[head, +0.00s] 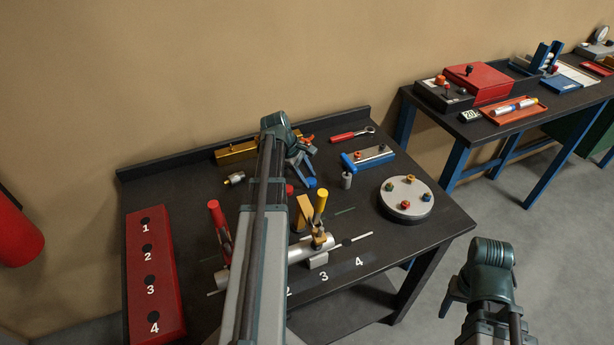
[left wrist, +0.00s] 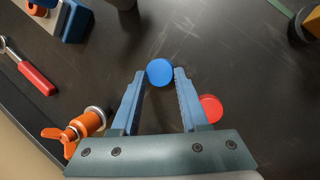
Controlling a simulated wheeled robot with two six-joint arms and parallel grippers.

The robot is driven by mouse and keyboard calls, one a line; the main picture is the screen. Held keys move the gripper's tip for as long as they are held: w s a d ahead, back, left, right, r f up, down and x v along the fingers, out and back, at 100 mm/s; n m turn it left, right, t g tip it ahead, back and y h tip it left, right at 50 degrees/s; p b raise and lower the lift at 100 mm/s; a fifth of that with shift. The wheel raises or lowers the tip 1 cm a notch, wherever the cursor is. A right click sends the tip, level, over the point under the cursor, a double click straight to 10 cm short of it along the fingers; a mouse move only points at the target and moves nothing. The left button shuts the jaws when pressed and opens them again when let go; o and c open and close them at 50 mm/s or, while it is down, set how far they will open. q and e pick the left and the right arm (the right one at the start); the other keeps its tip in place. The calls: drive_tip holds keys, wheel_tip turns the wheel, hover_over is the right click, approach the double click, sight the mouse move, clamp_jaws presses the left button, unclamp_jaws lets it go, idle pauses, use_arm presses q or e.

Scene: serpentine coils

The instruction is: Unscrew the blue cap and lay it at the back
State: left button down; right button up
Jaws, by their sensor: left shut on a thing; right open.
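The blue cap (head: 311,182) is at the back half of the dark table, right of my left gripper's arm. In the left wrist view the blue cap (left wrist: 160,72) sits between the tips of my left gripper (left wrist: 160,78). My left gripper (head: 301,170) is shut on it. Whether the cap touches the table is hard to tell. A red cap (left wrist: 210,108) is beside the right finger, and part of it shows in the head view (head: 289,189). My right gripper (head: 462,298) is open and empty, off the table's right side.
A silver pipe (head: 235,268) with upright red and yellow handles lies at the front. A red numbered block (head: 152,270) is at left, a round plate (head: 406,210) at right. A red-handled wrench (head: 342,137) and orange wing fitting (left wrist: 88,124) are at the back.

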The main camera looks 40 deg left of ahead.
use_arm(q)
drive_tip(key=shift+c, duration=1.7)
unclamp_jaws()
drive_tip(key=shift+r, duration=0.15)
wheel_tip(320, 180, up, 7)
drive_tip(key=p, duration=0.7)
